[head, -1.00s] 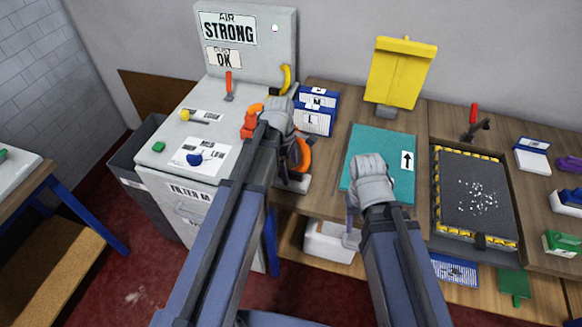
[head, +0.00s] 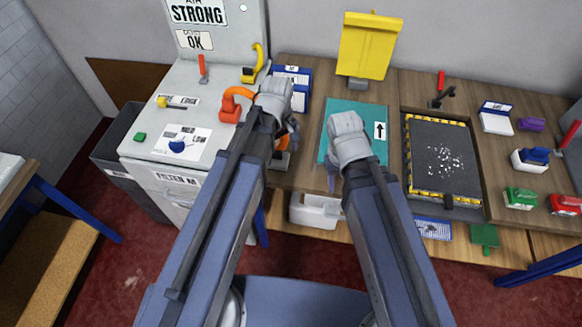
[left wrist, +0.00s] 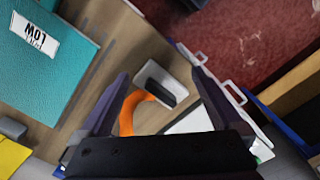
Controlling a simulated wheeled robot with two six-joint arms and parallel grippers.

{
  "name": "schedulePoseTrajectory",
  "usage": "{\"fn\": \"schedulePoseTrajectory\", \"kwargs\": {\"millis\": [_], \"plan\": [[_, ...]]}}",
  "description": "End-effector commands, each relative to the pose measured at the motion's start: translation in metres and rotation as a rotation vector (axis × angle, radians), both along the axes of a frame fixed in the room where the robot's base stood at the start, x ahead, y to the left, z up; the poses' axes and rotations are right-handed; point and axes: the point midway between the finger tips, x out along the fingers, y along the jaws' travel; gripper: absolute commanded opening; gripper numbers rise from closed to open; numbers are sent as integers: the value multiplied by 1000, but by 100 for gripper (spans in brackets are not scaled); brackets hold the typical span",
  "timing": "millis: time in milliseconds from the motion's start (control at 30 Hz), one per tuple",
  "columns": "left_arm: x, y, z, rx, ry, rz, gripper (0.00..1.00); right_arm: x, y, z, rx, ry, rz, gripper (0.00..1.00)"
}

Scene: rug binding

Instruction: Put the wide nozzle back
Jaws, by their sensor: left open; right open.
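I cannot tell for sure which piece is the wide nozzle. An orange curved piece (left wrist: 128,112) shows between the open fingers of my left gripper (left wrist: 160,78) in the left wrist view; the gripper body hides part of it. A pale block with a dark slot (left wrist: 160,84) lies just beyond it on the wooden top. In the head view my left gripper (head: 284,138) is over the bench's left end, and its wrist hides most of what is under it. My right gripper (head: 335,176) is open and empty over the teal mat's (head: 372,115) near left part.
The grey machine (head: 150,135) at left carries an orange bent part (head: 233,104), a yellow curved part (head: 254,64) and a blue knob (head: 177,146). A yellow upright stand (head: 367,48) is at the back. A dark tray (head: 440,135) is right of the mat.

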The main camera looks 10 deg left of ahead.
Motion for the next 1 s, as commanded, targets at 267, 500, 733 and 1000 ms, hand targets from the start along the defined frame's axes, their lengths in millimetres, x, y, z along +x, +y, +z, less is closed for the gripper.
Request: {"fn": "schedulePoseTrajectory", "kwargs": {"millis": [267, 500, 733, 1000], "plan": [[-69, -45, 1, 70, 17, -816, 100, 0, 0, 0, 0, 0, 0, 50], [-88, -55, 1, 91, 36, -1098, 100, 0, 0, 0, 0, 0, 0, 50], [-87, -56, 1, 92, 37, -1115, 100, 0, 0, 0, 0, 0, 0, 50], [-87, -56, -1, 92, 37, -1113, 100, 0, 0, -2, 0, 0, 0, 50]]}}
